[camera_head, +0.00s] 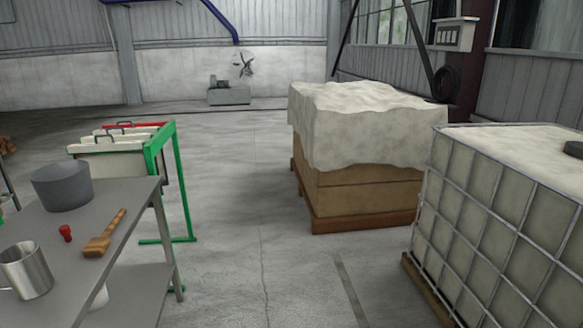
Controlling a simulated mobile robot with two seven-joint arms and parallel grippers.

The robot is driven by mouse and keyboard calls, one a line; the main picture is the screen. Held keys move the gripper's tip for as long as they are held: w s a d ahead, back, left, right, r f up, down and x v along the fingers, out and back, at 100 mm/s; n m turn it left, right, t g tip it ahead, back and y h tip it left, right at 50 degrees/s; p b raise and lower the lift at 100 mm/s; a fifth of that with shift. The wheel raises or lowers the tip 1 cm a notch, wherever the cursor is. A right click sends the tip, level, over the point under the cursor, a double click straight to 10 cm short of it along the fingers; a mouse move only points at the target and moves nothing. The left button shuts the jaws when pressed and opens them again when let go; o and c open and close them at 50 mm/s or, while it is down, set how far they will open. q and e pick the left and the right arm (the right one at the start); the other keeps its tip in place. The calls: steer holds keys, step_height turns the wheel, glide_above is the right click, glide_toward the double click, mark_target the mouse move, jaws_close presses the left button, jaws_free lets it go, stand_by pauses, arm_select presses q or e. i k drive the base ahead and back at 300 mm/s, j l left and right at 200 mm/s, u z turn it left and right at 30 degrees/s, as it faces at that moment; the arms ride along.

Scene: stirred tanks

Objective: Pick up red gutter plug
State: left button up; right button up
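The red gutter plug (66,233) is a small red piece with a wider top. It stands on the grey metal table (130,213) at the lower left of the head view. A wooden brush or scraper (104,235) lies just to its right, apart from it. A grey pot (62,186) stands behind it. A shiny metal jug (27,270) stands in front of it to the left. Neither of my grippers shows in this view.
A green rack (178,180) with pale panels stands behind the table. A covered wooden crate (361,190) and a caged white tank (480,220) stand on the right. The concrete floor (240,215) between them is clear. A lower shelf (135,290) sits under the table.

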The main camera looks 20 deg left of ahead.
mark_target(64, 231)
steer(key=i+u, duration=0.6)
steer(key=u, duration=0.15)
steer(key=i+l+u, duration=0.1)
steer(key=i+u, duration=0.5)
steer(key=u, duration=0.2)
steer(key=i+l+u, duration=0.2)
steer(key=u, duration=0.2)
steer(key=i+l+u, duration=0.2)
steer(key=u, duration=0.25)
steer(key=i+l+u, duration=0.2)
steer(key=u, duration=0.25)
steer(key=i+l+u, duration=0.1)
steer(key=l+u, duration=0.35)
